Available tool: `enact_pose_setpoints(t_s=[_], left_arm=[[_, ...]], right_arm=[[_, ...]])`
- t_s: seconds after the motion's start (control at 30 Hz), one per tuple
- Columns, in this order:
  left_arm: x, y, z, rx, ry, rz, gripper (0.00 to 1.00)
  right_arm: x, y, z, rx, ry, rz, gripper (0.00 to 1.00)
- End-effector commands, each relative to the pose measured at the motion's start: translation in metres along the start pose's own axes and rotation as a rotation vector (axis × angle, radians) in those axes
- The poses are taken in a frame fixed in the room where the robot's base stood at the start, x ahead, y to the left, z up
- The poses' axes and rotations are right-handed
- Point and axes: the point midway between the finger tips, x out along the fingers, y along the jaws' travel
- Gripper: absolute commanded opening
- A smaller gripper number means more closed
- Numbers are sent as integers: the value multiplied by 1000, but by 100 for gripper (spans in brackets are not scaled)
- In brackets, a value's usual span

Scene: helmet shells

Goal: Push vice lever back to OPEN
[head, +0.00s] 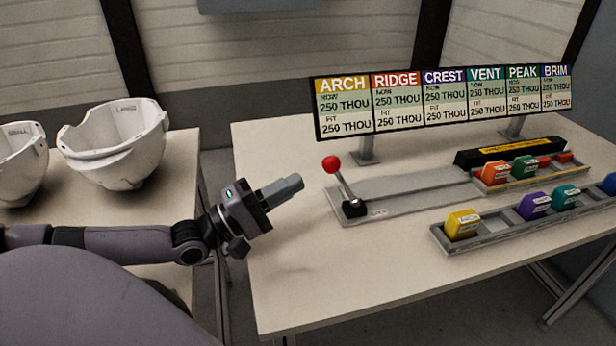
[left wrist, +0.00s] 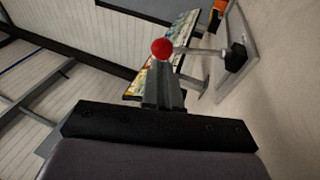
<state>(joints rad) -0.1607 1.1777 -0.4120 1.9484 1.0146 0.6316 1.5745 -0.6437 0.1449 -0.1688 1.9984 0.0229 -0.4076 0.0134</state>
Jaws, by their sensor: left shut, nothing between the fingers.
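The vice lever (head: 345,184) has a red ball knob and a black pivot block on the left end of a grey vice plate (head: 405,195). It leans up and to the left in the head view. My left gripper (head: 290,186) is shut and empty, to the left of the lever and above the table, with its fingers pointing toward the lever. In the left wrist view the red knob (left wrist: 162,49) shows just past the fingertips (left wrist: 158,68); I cannot tell whether they touch there, but the head view shows a gap. My right gripper is not in view.
A sign board (head: 445,100) stands behind the vice. Coloured blocks sit in a front rack (head: 480,242) and on the rail at right, beside a black bar (head: 510,152). White helmet shells (head: 120,145) stand on the left table. The near table surface is clear.

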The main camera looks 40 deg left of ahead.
Motion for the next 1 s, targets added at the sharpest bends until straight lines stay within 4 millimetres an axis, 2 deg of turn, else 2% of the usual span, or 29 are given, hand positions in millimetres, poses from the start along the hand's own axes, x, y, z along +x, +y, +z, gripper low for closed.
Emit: enact_pose_setpoints(t_s=[0.2,0.4,1.0], left_arm=[[25,1,0,0,0,4,0],[38,0,0,0,0,1,0],[43,2,1,2,-1,-11,0]], right_arm=[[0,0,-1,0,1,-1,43],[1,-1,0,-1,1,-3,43],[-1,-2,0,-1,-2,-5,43]])
